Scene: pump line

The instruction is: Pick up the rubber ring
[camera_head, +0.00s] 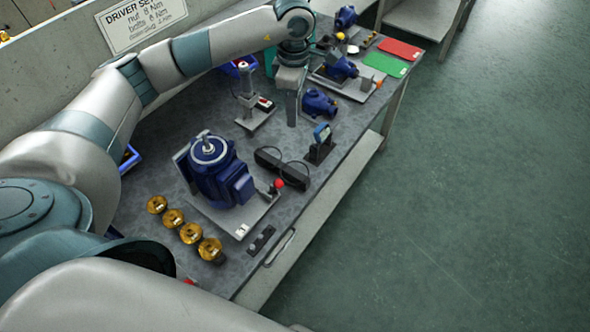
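I cannot make out the rubber ring for certain anywhere in the head view; it may be too small or hidden behind my arm. My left gripper (291,108) points down over the bench, between a small press stand and a blue pump part (319,103). I cannot tell whether its fingers are apart, and I see nothing between them. My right gripper is outside the picture.
The grey bench (325,180) holds a blue motor (220,172) on a plate, several brass fittings (172,218), a press stand (255,113), a black holder (282,168), a small display stand (320,144), a blue pump (341,68), a green mat (385,65) and a red mat (400,49). Open floor lies right.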

